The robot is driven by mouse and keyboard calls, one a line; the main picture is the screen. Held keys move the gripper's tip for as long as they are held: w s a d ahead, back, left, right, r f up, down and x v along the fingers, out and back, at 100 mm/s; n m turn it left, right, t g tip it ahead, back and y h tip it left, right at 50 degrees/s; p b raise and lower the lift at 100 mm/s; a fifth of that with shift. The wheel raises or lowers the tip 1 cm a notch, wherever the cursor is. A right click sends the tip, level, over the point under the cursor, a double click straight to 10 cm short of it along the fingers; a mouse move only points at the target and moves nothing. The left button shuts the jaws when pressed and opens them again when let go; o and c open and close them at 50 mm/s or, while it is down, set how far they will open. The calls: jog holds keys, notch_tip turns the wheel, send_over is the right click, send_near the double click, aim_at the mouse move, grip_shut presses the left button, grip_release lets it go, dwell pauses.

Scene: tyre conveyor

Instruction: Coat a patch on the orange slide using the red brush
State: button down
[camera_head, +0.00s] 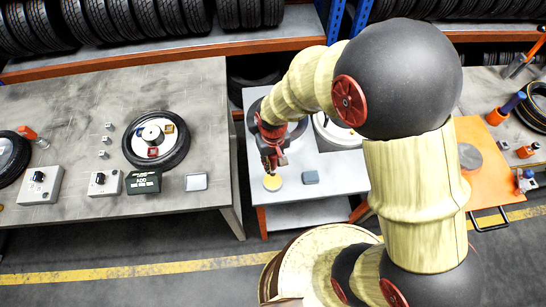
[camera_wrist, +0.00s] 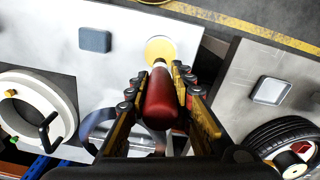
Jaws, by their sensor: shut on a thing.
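My gripper (camera_head: 272,160) is shut on a red, rounded handle, likely the red brush (camera_wrist: 160,103), which sits between the fingers in the wrist view. Its pale tip points at a round yellow disc (camera_head: 272,183) on the grey middle table; the disc also shows in the wrist view (camera_wrist: 160,49). I cannot tell whether the tip touches the disc. The orange slide (camera_head: 490,188) appears as a flat orange panel with a black handle at the right, partly hidden by my arm. A round grey patch (camera_head: 469,156) lies on it. The gripper is well left of the panel.
A blue-grey block (camera_head: 311,177) lies beside the disc. The left table (camera_head: 75,95) carries a tyre (camera_head: 156,140) and control boxes. Tools and another tyre stand at the right. Tyre racks line the back. A gap separates the left and middle tables.

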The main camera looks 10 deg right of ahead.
aim_at(273, 172)
jog(key=shift+f+b, duration=1.95)
jog(key=shift+f, duration=0.9)
jog(key=shift+f+b, duration=0.3)
jog(key=shift+f, duration=0.25)
jog(key=shift+r+p, duration=2.6)
jog(key=shift+r, duration=1)
